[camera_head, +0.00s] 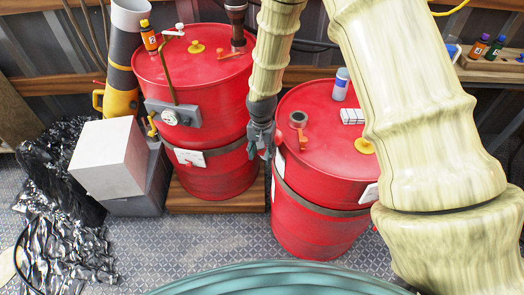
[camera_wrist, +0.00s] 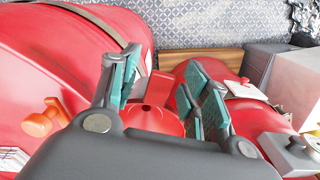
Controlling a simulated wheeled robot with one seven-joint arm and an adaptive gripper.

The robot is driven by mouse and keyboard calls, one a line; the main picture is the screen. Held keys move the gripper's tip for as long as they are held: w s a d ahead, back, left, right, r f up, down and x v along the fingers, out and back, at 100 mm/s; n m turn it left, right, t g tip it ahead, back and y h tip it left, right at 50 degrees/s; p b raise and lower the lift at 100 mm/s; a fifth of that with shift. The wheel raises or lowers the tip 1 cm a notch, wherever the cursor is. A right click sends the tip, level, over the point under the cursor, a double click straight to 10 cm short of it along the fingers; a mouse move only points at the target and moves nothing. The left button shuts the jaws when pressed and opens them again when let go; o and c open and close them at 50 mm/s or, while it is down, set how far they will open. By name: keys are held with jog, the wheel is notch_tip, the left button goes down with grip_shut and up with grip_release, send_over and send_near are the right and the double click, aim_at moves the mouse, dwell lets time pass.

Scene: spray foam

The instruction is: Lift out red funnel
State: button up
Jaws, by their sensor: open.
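A red funnel-like piece (camera_wrist: 156,92) with a small dark hole shows between my fingers in the wrist view. I take it for the red funnel, but its lower part is hidden by the gripper body. My gripper (camera_wrist: 157,90) is open, with green-padded fingers on either side of the piece; I cannot tell whether they touch it. In the head view my gripper (camera_head: 262,142) points down in the gap between two red drums. I cannot make out the funnel there.
The right drum (camera_head: 315,185) has a can (camera_head: 341,84), a white block (camera_head: 352,116) and an orange cap (camera_head: 364,146) on top. A pale box (camera_head: 110,157) stands at left.

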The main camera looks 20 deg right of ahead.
grip_shut()
jog(key=shift+r+p, duration=1)
jog(key=shift+r, duration=0.5)
